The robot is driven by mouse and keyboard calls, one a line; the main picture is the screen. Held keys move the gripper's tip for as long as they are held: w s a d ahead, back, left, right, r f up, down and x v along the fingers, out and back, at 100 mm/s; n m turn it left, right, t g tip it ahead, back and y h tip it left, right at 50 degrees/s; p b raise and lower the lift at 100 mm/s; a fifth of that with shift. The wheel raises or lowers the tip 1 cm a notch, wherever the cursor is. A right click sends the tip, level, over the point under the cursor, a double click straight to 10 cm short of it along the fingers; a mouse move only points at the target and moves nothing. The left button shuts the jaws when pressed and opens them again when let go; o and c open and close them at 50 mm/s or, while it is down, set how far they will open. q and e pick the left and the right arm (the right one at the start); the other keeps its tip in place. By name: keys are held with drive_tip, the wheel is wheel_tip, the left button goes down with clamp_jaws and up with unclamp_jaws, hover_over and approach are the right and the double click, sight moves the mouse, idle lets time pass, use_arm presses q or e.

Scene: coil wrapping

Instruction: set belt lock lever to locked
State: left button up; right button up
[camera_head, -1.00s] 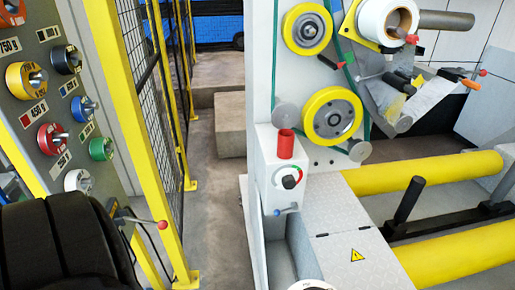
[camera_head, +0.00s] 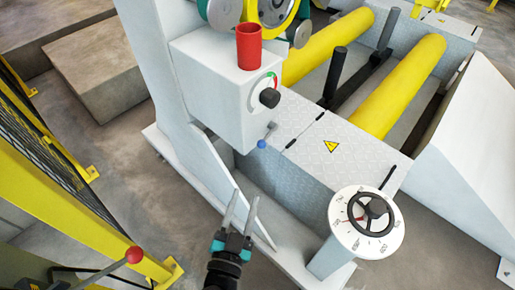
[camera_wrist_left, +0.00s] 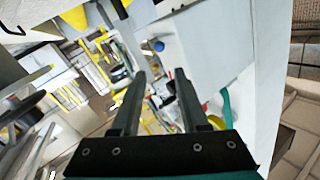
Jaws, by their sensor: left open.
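A small grey lever with a blue ball end (camera_head: 262,143) hangs at the lower front corner of the white control box (camera_head: 205,85). No label shows on it, so I cannot tell its set position. Its blue end also shows in the left wrist view (camera_wrist_left: 159,46), beyond the fingertips. My left gripper (camera_head: 246,200) is open and empty, below the lever in the head view and apart from it. The same gripper shows in the left wrist view (camera_wrist_left: 159,75) with its two fingers spread. My right gripper is not in view.
The box carries a red cylinder (camera_head: 250,47) and a black knob (camera_head: 269,97). A white handwheel dial (camera_head: 350,237) stands at the lower right. A red-ball lever (camera_head: 134,255) and yellow fence (camera_head: 70,190) are at the left. Yellow rollers (camera_head: 402,88) lie behind.

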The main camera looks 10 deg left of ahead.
use_arm(q)
drive_tip(key=b, duration=0.4)
approach(268, 135)
drive_tip(key=w, duration=0.3)
drive_tip(key=shift+w+a+f, duration=0.2)
drive_tip(key=shift+w+a, duration=0.15)
drive_tip(key=shift+w, duration=0.45)
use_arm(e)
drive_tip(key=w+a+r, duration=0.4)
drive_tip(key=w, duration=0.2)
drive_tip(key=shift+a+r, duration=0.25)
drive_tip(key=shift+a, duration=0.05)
use_arm(q)
drive_tip(key=shift+c, duration=0.2)
clamp_jaws()
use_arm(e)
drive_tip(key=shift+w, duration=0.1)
